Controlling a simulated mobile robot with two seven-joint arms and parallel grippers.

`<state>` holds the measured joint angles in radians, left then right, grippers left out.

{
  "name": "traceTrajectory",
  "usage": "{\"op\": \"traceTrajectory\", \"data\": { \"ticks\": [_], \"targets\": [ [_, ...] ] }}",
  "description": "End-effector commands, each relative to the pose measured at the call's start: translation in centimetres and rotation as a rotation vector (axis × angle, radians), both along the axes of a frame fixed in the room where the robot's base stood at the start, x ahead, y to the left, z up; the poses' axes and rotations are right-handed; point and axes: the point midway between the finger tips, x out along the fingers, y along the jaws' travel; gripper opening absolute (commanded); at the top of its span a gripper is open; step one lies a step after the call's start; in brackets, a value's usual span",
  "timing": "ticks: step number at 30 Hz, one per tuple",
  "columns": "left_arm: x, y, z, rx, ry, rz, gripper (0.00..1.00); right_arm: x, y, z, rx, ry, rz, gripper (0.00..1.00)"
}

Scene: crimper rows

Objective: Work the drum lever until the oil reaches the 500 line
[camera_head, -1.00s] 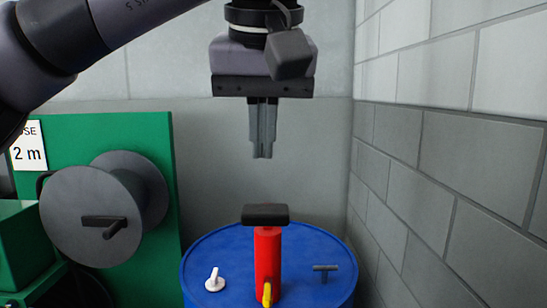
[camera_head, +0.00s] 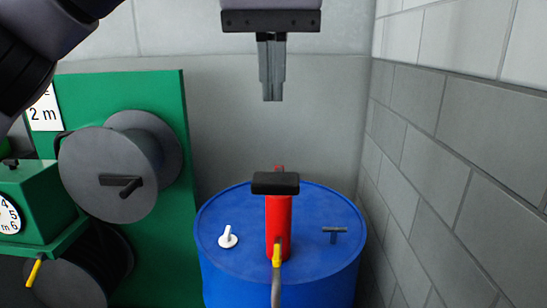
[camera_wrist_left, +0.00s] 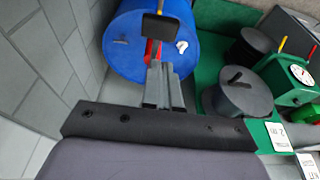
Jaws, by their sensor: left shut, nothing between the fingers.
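The blue drum (camera_head: 225,265) stands near the wall corner, with a red upright pump (camera_head: 279,225) on its lid. A black bar handle (camera_head: 276,183), apparently the lever, tops the pump and also shows in the left wrist view (camera_wrist_left: 160,28). A yellow spout (camera_head: 276,250) with a grey hose (camera_head: 275,290) points towards me. My left gripper (camera_head: 272,98) is shut and empty, pointing down, apart from the handle and above it in the picture. In the left wrist view its fingertips (camera_wrist_left: 158,66) show just below the handle. No oil or 500 line shows. My right gripper is not in view.
A white cap (camera_head: 228,238) and a dark T-shaped fitting (camera_head: 334,234) sit on the lid beside the pump. A grey reel (camera_head: 100,175) on a green panel (camera_head: 165,95) stands at left. The block wall (camera_head: 460,150) bounds the right.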

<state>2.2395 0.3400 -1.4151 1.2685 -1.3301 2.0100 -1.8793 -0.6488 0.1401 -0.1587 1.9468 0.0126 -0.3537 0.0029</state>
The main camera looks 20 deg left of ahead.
Motion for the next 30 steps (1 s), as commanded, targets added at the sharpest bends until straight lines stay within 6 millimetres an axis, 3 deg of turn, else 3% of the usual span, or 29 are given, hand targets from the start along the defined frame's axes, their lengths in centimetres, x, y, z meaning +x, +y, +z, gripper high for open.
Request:
{"op": "traceTrajectory", "data": {
  "ticks": [17,22,30],
  "targets": [
    [2.0,0.7,-9.5,0.001,0.001,-0.001,0.00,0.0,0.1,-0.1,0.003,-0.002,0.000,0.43],
    [2.1,0.7,-10.9,0.001,0.000,0.001,0.00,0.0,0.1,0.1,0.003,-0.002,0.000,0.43],
    [2.1,0.6,-11.3,-0.001,-0.001,0.001,0.00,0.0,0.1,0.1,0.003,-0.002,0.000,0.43]
  ]
}}
